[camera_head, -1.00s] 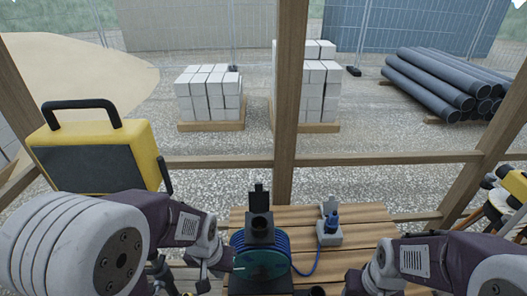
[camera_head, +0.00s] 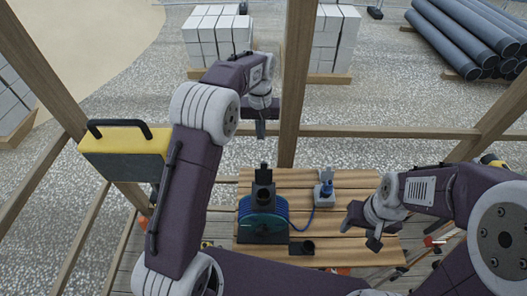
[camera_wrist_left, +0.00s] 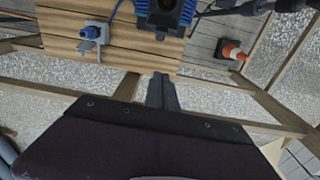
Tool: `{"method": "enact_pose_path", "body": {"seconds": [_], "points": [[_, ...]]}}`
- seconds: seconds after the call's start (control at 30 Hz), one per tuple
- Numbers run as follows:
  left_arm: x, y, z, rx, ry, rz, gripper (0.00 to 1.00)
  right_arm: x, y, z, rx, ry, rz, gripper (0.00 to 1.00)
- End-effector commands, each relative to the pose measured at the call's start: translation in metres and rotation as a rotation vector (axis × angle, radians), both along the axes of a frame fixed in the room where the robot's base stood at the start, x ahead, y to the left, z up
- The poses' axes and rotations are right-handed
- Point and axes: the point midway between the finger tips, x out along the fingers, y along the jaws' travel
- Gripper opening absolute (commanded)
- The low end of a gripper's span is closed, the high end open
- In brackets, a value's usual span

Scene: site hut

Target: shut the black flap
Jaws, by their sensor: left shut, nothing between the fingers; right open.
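The black flap (camera_head: 264,169) stands upright, open, at the back of a black box (camera_head: 263,192) with a round opening. This box sits on top of a cable reel wound in blue (camera_head: 262,222) on the wooden bench. My left gripper (camera_head: 260,130) is shut and empty, pointing down above and behind the flap, apart from it. In the left wrist view my left gripper (camera_wrist_left: 162,88) points toward the black box (camera_wrist_left: 165,12) at the top edge; the flap is hard to make out there. My right gripper (camera_head: 361,229) is open and empty over the bench's right side.
A grey socket box (camera_head: 325,196) with a blue plug stands right of the reel, joined by a blue cable. A wooden post (camera_head: 292,90) rises behind the bench. A yellow case (camera_head: 125,143) is at left.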

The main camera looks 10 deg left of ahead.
Motion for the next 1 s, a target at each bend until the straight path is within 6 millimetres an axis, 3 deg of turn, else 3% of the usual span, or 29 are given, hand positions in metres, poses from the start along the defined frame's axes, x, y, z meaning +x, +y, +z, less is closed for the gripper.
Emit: {"method": "enact_pose_path", "body": {"seconds": [0.1, 0.37, 0.57, 0.87, 1.0], "points": [[0.011, -0.005, 0.001, 0.002, 0.016, 0.016, 0.0, 0.0, 0.0, 0.0, 0.0, 0.0, 0.0, 0.52], [0.013, -0.007, -0.001, 0.003, 0.021, 0.023, 0.0, 0.0, 0.0, 0.002, 0.0, 0.0, 0.0, 0.52], [0.013, -0.006, -0.03, 0.004, 0.026, 0.023, 0.0, 0.0, 0.0, 0.015, 0.0, 0.0, 0.0, 0.52], [0.013, -0.006, -0.095, 0.003, 0.026, 0.022, 0.0, 0.0, 0.0, 0.045, 0.0, -0.001, 0.0, 0.52], [-0.006, -0.011, -0.084, 0.003, 0.021, 0.021, 0.0, 0.0, 0.0, 0.062, 0.0, -0.001, 0.0, 0.52]]}}
